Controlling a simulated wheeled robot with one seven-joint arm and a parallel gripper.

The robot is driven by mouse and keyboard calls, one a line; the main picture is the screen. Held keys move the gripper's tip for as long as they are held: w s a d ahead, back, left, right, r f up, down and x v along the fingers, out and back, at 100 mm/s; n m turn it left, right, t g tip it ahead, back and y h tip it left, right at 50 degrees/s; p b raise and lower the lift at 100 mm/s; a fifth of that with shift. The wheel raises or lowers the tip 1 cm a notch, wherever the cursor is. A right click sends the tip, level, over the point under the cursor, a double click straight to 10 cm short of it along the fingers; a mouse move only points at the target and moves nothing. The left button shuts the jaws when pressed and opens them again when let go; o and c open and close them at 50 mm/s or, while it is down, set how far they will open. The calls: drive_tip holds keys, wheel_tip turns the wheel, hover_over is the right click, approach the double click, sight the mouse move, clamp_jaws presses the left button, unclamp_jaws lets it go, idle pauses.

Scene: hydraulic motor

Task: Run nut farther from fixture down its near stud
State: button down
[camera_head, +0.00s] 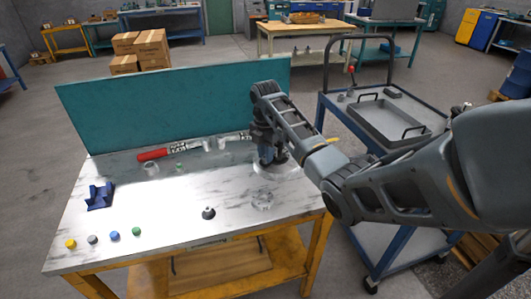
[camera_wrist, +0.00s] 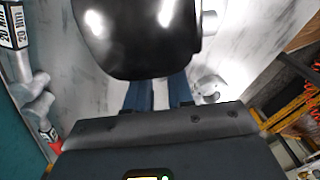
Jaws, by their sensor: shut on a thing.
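My gripper (camera_head: 268,153) points down at the right rear of the steel-topped bench, over a pale round base (camera_head: 290,171). In the wrist view its two blue fingers (camera_wrist: 160,95) are close together with a narrow gap. A large glossy black body (camera_wrist: 138,35), with a silver stub at its right side, covers the fingertips. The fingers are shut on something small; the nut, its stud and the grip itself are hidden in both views. A blue bracket (camera_head: 100,196) stands at the bench's left. I cannot tell whether it is the fixture.
A red-handled torque wrench (camera_head: 156,154) lies along the teal back panel (camera_head: 170,105). Several coloured caps line the front left edge. A cart with a grey tray (camera_head: 388,119) is at the right.

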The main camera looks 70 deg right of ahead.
drive_tip(key=shift+m, duration=0.3)
drive_tip(key=m, duration=0.4)
drive_tip(key=shift+m, duration=0.4)
drive_tip(key=c, duration=1.2)
unclamp_jaws()
drive_tip(key=n, duration=0.5)
drive_tip(key=shift+n, duration=0.3)
drive_tip(key=n, duration=0.4)
drive_tip(key=shift+n, duration=0.4)
